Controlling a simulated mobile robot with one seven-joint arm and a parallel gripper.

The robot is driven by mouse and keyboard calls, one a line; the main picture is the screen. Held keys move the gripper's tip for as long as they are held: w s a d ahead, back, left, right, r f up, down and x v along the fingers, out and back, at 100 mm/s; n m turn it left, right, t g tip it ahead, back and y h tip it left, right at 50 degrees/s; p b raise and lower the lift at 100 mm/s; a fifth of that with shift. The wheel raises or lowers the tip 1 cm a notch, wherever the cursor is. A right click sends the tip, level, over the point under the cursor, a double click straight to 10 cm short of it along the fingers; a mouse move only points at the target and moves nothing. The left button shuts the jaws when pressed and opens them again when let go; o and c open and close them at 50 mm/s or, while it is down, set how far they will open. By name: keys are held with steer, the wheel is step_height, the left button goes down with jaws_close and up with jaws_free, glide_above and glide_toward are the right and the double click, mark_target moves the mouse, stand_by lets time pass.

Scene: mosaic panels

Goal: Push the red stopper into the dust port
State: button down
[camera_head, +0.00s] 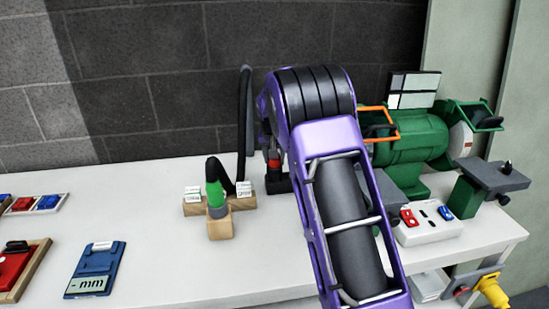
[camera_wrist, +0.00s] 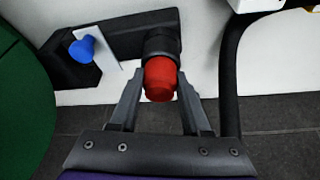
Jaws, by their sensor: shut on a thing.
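The red stopper (camera_wrist: 160,82) is between the two fingers of my gripper (camera_wrist: 160,77) in the wrist view, and the gripper is shut on it. Its far end meets the round black dust port (camera_wrist: 163,43), roughly in line with it. I cannot tell how deep it sits in the port. In the head view a small part of the red stopper (camera_head: 274,164) shows beside my purple arm, and the arm hides most of the port.
A blue knob (camera_wrist: 87,49) and a white plate (camera_wrist: 104,55) are left of the port. A black hose (camera_wrist: 230,75) curves close by on the right. A green grinder (camera_head: 412,140) and a white switch box (camera_head: 428,226) stand right of my arm. The front middle of the white bench (camera_head: 165,260) is clear.

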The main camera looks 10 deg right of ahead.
steer(key=shift+s+f, duration=0.25)
steer(key=shift+f, duration=0.45)
steer(key=shift+w+r+p, duration=0.2)
steer(key=shift+r+p, duration=0.75)
steer(key=shift+r, duration=0.05)
steer(key=shift+r+p, duration=0.9)
steer(key=shift+r, duration=0.65)
steer(key=s+f+n+y+p, duration=0.1)
steer(key=s+f+n+p, duration=0.15)
steer(key=s, duration=1.85)
steer(key=w+r+n+p, duration=0.1)
steer(key=w+r, duration=0.1)
steer(key=w, duration=0.5)
steer(key=w+r+n+y+p, duration=0.1)
steer(key=w+r, duration=0.2)
steer(key=w, duration=0.4)
steer(key=w+r+n+p, duration=0.1)
steer(key=w+r+p, duration=0.1)
steer(key=w, duration=0.5)
steer(key=shift+d+r+n, duration=0.1)
steer(key=shift+r+n, duration=0.15)
steer(key=shift+r, duration=0.05)
steer(key=shift+f, duration=0.1)
